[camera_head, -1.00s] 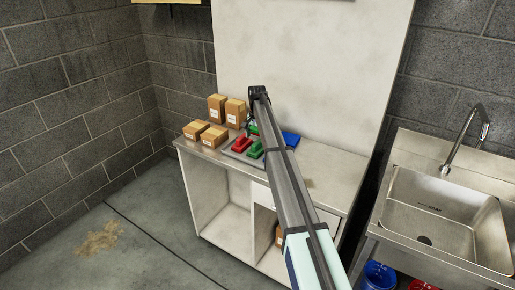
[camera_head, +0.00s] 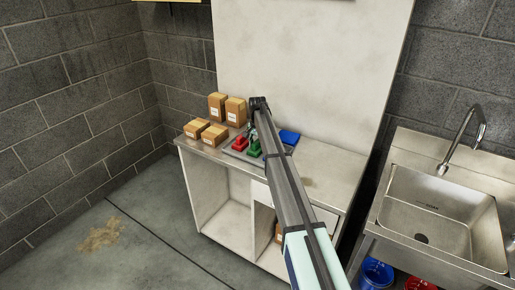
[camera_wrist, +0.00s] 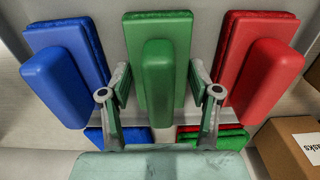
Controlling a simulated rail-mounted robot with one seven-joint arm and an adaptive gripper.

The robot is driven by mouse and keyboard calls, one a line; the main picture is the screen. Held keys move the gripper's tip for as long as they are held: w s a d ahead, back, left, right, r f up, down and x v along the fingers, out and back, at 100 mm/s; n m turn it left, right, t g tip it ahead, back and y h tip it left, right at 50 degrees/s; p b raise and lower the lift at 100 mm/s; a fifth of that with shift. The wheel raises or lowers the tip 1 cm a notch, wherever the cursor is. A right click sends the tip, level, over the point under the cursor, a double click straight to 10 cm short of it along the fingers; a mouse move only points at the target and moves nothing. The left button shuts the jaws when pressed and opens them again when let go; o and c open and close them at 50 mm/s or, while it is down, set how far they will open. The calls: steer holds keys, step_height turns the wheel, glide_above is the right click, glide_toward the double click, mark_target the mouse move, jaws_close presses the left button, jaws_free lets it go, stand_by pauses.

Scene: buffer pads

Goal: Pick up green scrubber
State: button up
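The green scrubber (camera_wrist: 166,80) lies in the middle of the wrist view, with its long raised handle toward the camera. In the head view the green scrubber (camera_head: 254,149) is partly hidden behind my arm. My gripper (camera_wrist: 158,82) is open, with one finger on each side of the green handle. Gaps show between the fingers and the handle, so it is not gripping it. In the head view my gripper is mostly hidden by the arm.
A blue scrubber (camera_wrist: 62,75) lies close on the left and a red scrubber (camera_wrist: 262,75) on the right. More coloured pads show behind the fingers. Cardboard boxes (camera_head: 236,112) stand on the counter (camera_head: 320,180). A sink (camera_head: 440,215) is at the right.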

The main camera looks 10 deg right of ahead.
mark_target(257, 140)
stand_by(0.4)
step_height(257, 140, up, 20)
steer(key=b, duration=0.5)
steer(key=o, duration=0.6)
steer(key=c, duration=0.4)
steer(key=shift+c, duration=0.2)
steer(key=shift+r+p, duration=0.1)
steer(key=shift+p, duration=0.3)
